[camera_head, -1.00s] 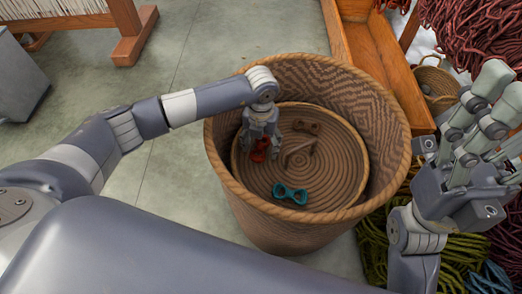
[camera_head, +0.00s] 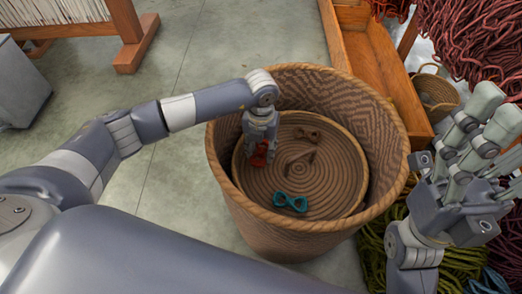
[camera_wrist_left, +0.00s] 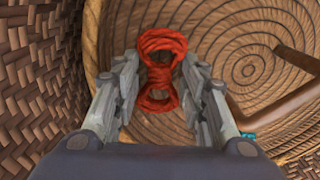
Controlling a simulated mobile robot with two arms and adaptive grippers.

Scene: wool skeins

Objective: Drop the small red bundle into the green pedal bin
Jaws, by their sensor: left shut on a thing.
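The small red bundle (camera_head: 259,155) is pinched in at its middle like a figure eight. It is inside the large woven basket (camera_head: 235,200), near its left wall. My left gripper (camera_head: 260,146) points down into the basket and is shut on the bundle. In the left wrist view the red bundle (camera_wrist_left: 160,68) sits between the two fingers of the left gripper (camera_wrist_left: 160,75). I cannot tell whether it still touches the basket floor. My right gripper (camera_head: 475,130) is raised at the right, empty, its fingers apart. No green pedal bin shows in these views.
An orange wooden trough (camera_head: 375,70), a small basket (camera_head: 436,92) and wool skeins (camera_head: 470,40) crowd the right.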

